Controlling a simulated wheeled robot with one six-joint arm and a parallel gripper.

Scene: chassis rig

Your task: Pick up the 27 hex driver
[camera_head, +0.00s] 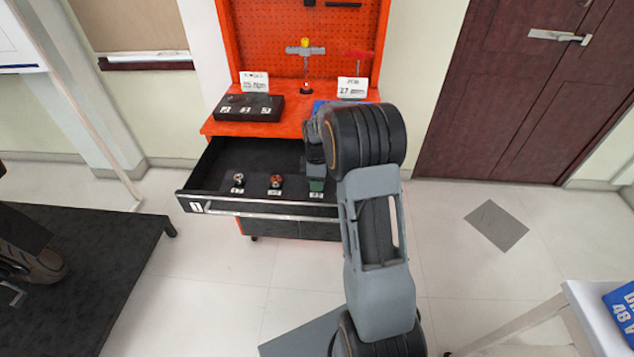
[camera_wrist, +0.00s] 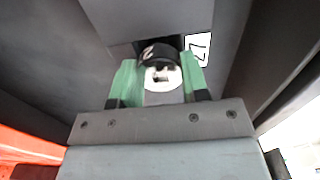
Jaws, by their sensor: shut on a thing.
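In the wrist view, the green fingers of my gripper (camera_wrist: 160,78) are shut on the 27 hex driver (camera_wrist: 157,53), a short piece with a black top and a pale face with a square recess. A white label reading 27 (camera_wrist: 198,49) lies just beside it. In the head view, my gripper (camera_head: 316,184) is low in the right part of the open drawer (camera_head: 210,178). There the driver is hidden by my gripper and arm. I cannot tell whether it still touches the drawer floor.
Two other bits, a silver one (camera_head: 238,179) and a copper-coloured one (camera_head: 276,181), stand left of my gripper in the drawer. The drawer's front rail (camera_head: 265,214) and side walls are close. Above are the orange worktop (camera_head: 220,128) and a black box (camera_head: 248,107).

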